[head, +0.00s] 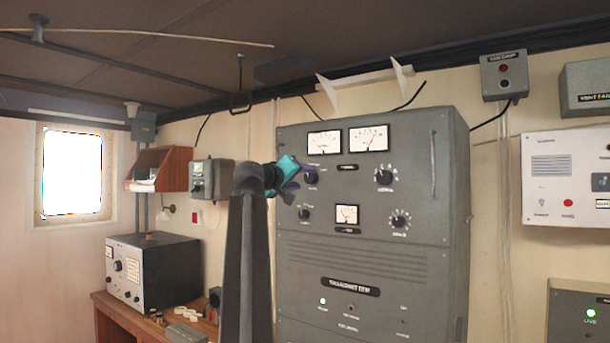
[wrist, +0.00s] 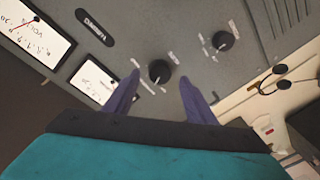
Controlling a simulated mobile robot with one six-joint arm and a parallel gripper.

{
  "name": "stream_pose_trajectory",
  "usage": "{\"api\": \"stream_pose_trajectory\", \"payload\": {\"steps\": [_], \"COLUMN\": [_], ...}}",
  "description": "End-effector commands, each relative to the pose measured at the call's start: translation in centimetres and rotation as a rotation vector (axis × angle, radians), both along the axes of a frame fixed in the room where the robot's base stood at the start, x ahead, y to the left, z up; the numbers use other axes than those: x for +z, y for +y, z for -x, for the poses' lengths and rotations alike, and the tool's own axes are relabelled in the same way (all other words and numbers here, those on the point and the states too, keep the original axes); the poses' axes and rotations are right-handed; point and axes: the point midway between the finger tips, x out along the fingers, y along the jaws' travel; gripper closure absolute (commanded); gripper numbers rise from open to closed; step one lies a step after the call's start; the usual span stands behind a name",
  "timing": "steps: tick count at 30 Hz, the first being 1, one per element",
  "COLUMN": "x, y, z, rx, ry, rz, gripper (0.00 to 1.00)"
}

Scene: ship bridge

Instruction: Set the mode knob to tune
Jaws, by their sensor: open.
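The grey transmitter cabinet (head: 350,262) carries a small black upper-left knob (head: 312,177), partly hidden by my gripper (head: 300,180). A similar black lower-left knob (head: 304,213) sits below it. Small pale labels surround both, but I cannot read them or tell which is the mode knob. In the wrist view, the upper-left knob (wrist: 159,71) lies between the two purple fingers of my open gripper (wrist: 159,80). I cannot tell whether the fingertips reach around it or stop short. The lower-left knob (wrist: 223,41) shows beyond the right finger. The knobs' pointer directions are unclear.
Two large meters (head: 368,139) (head: 324,142) are above, and a small meter (head: 347,214) is between the lower knobs. A grey radio (head: 152,272) stands on the wooden desk at left.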

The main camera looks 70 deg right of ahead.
Motion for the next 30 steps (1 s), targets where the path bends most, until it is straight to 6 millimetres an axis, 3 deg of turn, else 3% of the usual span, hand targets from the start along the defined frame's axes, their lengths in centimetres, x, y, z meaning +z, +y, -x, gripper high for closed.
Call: {"api": "stream_pose_trajectory", "payload": {"steps": [6, 17, 20, 25, 30], "x": [0.1, 0.0, 0.0, 0.0, 0.0], "y": [-1.9, -2.3, -2.3, -2.3, -2.3], "z": [0.3, 0.4, 0.4, 0.4, 0.4], "rx": [0.000, 0.000, 0.000, 0.000, 0.001], "ry": [-0.001, -0.001, -0.001, -0.001, -0.003], "rz": [0.000, 0.000, 0.000, 0.000, 0.001], "gripper": [0.49, 0.49, 0.61, 0.90, 0.90]}}
